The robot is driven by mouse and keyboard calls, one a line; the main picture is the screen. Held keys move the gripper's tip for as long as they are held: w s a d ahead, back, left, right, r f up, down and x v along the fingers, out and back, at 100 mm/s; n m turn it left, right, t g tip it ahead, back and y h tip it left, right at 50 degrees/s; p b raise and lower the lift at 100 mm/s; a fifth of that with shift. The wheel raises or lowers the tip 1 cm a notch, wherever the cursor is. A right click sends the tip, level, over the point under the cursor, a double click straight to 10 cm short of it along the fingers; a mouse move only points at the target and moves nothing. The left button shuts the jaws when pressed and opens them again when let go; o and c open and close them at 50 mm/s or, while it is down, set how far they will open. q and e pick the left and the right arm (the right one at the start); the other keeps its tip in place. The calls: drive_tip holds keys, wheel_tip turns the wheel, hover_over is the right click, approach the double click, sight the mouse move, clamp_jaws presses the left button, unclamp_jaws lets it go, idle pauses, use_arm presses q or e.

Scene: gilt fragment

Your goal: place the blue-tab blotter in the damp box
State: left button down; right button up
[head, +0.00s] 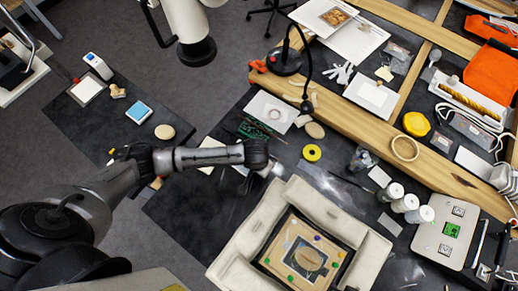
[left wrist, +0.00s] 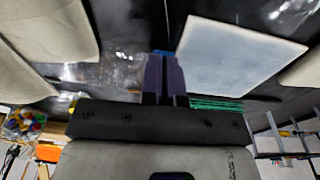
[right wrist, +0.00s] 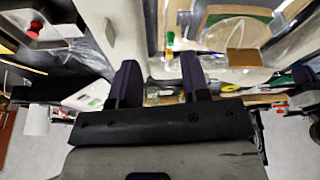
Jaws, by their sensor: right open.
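In the left wrist view, a plain pale sheet (left wrist: 240,55), which looks like the blotter, lies right of my left gripper (left wrist: 164,70). A bright blue piece (left wrist: 160,53), probably its tab, shows between the close-set fingertips. In the head view my left arm reaches across the dark bench, with the gripper (head: 273,170) above the padded frame's corner. Parts of a pale sheet (head: 205,169) show beside and under that arm. My right gripper (right wrist: 158,82) is open and empty in the right wrist view. I cannot pick out the damp box with certainty.
A pale padded frame (head: 235,240) surrounds a dark-edged panel (head: 300,252). White jars (head: 405,203), a yellow ring (head: 312,153) and a black lamp (head: 285,60) stand around it. A side table (head: 65,118) at left holds a blue-and-white square (head: 138,112).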

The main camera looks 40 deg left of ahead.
use_arm(q)
drive_tip(key=shift+f, duration=0.1)
drive_tip(key=c, duration=1.4)
unclamp_jaws()
drive_tip(key=shift+o, duration=0.2)
wheel_tip(320, 180, up, 12)
drive_tip(key=s+p, duration=0.1)
drive_tip(key=p, duration=0.1)
use_arm(e)
drive_tip(key=shift+r, duration=0.8)
drive_tip(key=shift+w, duration=0.1)
use_arm(q)
drive_tip(key=s+d+m+t+h, duration=0.1)
drive_tip(key=s+d, duration=0.3)
drive_tip(key=s, duration=0.4)
drive_tip(key=shift+d+f+m+t+h, duration=0.15)
drive_tip(key=shift+f+m+t+h, duration=0.25)
drive_tip(key=shift+h, duration=0.3)
use_arm(e)
drive_tip(key=shift+d, duration=0.1)
use_arm(q)
drive_tip(key=shift+o, duration=0.4)
drive_tip(key=s+a+y, duration=0.2)
drive_tip(key=s+a, duration=0.5)
drive_tip(key=s, duration=0.2)
drive_tip(key=shift+s+a+t, duration=0.2)
drive_tip(key=shift+s+t, duration=0.05)
drive_tip(key=shift+t, duration=0.15)
drive_tip(key=shift+o, duration=0.2)
drive_tip(key=shift+s+a, duration=0.35)
